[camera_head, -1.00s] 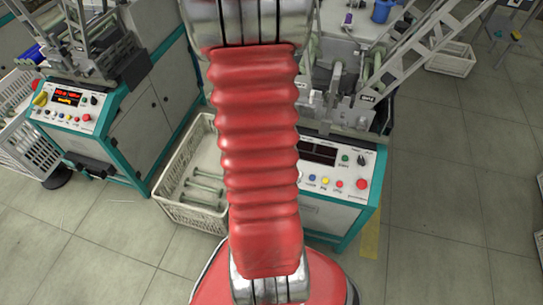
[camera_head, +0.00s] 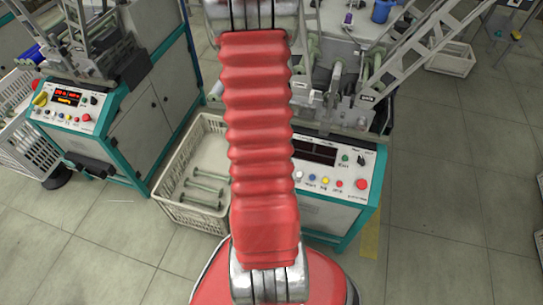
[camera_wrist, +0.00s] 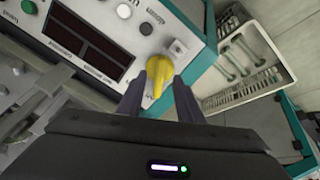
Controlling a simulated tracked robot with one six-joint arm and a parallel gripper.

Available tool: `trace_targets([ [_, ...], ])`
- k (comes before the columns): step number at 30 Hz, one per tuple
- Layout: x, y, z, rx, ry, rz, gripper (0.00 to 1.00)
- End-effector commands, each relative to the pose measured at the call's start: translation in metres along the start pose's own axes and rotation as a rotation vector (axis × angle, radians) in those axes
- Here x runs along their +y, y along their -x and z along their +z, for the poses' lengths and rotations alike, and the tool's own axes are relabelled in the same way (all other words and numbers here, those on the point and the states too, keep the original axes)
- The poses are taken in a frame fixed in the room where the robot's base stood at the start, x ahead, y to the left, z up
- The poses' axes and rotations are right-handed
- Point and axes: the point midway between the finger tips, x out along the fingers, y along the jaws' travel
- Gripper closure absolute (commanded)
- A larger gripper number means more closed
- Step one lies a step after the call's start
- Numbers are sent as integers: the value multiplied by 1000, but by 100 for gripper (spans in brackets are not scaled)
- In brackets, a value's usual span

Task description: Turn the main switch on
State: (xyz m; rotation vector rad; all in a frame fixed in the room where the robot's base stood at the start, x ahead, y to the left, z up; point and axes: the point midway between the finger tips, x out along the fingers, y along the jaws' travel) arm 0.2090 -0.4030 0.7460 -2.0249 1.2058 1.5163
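The yellow main switch knob (camera_wrist: 158,72) sits at the corner of the near machine's control panel (camera_wrist: 120,22) in the wrist view. My gripper (camera_wrist: 158,88) has one dark finger on each side of the knob, with narrow gaps appearing to show, so it looks open around it. Contact cannot be made out. The panel's displays (camera_wrist: 88,42) are dark. In the head view the same panel (camera_head: 334,178) also has dark displays (camera_head: 314,151), while my red arm hides the knob and my gripper.
A white crate (camera_head: 163,190) with several green-grey rods stands left of the machine, also in the wrist view (camera_wrist: 272,84). A second machine at left has a lit panel (camera_head: 70,113) and its own yellow knob (camera_head: 40,98).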

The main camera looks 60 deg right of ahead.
Motion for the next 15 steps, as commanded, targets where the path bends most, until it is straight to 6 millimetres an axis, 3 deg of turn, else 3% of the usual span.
trace_targets([
  [15,0,-47,1,-3,-1,-1,67],
])
